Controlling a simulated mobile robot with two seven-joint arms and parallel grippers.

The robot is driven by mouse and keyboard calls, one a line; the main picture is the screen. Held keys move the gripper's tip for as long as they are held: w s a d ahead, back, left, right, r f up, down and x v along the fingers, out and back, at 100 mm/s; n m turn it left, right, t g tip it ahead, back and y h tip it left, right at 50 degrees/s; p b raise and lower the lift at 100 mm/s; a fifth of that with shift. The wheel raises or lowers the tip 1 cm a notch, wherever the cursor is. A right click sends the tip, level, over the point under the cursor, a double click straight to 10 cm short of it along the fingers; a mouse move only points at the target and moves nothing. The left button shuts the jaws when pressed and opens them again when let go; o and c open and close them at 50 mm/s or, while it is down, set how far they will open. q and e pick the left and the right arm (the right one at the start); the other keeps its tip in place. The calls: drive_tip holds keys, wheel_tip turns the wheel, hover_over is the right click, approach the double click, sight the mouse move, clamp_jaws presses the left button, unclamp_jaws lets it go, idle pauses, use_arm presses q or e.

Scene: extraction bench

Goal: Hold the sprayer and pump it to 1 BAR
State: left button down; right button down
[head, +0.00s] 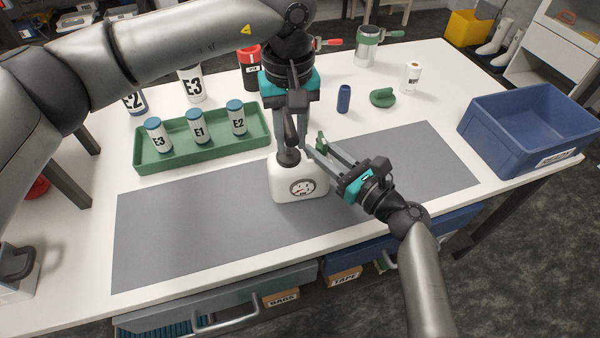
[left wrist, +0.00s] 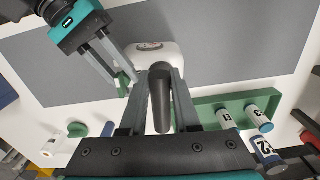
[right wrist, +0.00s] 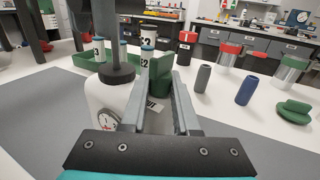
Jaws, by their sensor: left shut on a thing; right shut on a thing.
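The sprayer (head: 299,191) is a white bottle standing upright on the grey mat, with a round dial on its front; I cannot read its value. It also shows in the right wrist view (right wrist: 106,103). My left gripper (head: 290,128) is above it, shut on its dark pump handle (left wrist: 161,100). My right gripper (head: 314,147) reaches in from the right beside the bottle's top, shut on a small green part (head: 321,139). I cannot tell how that part joins the sprayer. The fingers hide part of the bottle's neck.
A green tray (head: 175,158) with several labelled, blue-capped bottles stands behind left. A blue bin (head: 500,137) is at the right. A blue cylinder (head: 344,99) and a green lidded piece (head: 383,98) stand behind right. The grey mat (head: 190,235) is clear around the sprayer.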

sight(292, 169)
use_arm(q)
drive_tip(key=shift+w+r, duration=0.15)
drive_tip(key=shift+r, duration=0.3)
drive_tip(key=shift+f, duration=2.55)
drive_tip(key=shift+r, duration=2.6)
drive_tip(key=shift+f, duration=2.55)
drive_tip(key=shift+d, duration=0.1)
drive_tip(key=c, duration=0.6)
unclamp_jaws()
